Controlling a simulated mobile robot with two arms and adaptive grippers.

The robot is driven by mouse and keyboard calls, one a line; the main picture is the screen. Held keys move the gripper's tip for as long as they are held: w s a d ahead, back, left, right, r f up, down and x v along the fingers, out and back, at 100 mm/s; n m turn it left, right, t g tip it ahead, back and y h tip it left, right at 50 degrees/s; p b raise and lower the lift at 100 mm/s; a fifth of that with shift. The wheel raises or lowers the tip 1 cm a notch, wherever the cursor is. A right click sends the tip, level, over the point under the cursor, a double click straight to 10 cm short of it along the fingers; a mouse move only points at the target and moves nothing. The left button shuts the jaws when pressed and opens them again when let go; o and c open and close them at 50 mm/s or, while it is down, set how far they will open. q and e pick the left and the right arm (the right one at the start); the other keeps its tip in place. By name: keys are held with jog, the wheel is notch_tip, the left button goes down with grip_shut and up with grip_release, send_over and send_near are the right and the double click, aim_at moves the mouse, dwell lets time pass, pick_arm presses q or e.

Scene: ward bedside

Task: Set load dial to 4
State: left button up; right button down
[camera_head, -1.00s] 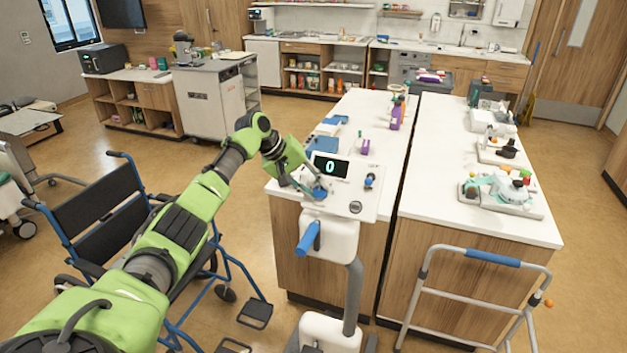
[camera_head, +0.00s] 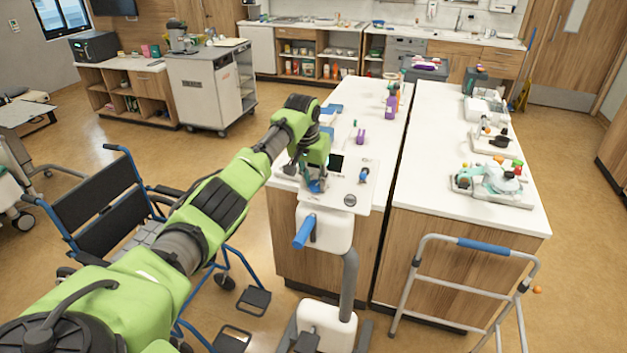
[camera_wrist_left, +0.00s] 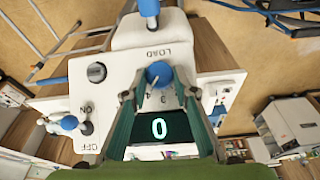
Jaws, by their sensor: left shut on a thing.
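The white control panel (camera_head: 341,192) stands on a post in front of the left counter. In the left wrist view the blue load dial (camera_wrist_left: 159,74) sits below the word LOAD, with my left gripper's fingers around it. My left gripper (camera_wrist_left: 158,88) is shut on the dial; it also shows over the panel's left part in the head view (camera_head: 314,182). The display (camera_wrist_left: 158,128) reads 0. The fingers hide most of the dial's scale; a 3 shows beside it. The ON/OFF switch (camera_wrist_left: 84,127) and a black knob (camera_wrist_left: 96,72) are on the same panel. My right gripper is not in view.
A blue handle (camera_head: 304,232) sticks out below the panel. A wheelchair (camera_head: 110,200) stands at the left and a walker frame (camera_head: 470,290) at the right. A purple bottle (camera_head: 391,106) and other items stand on the left counter (camera_head: 360,110).

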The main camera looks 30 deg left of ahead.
pick_arm(q)
jog(key=shift+m, duration=0.3)
dwell(0.4)
jog(key=o, duration=1.1)
jog(key=v, duration=1.2)
jog(key=shift+w+d, duration=0.15)
jog(key=shift+d, duration=0.1)
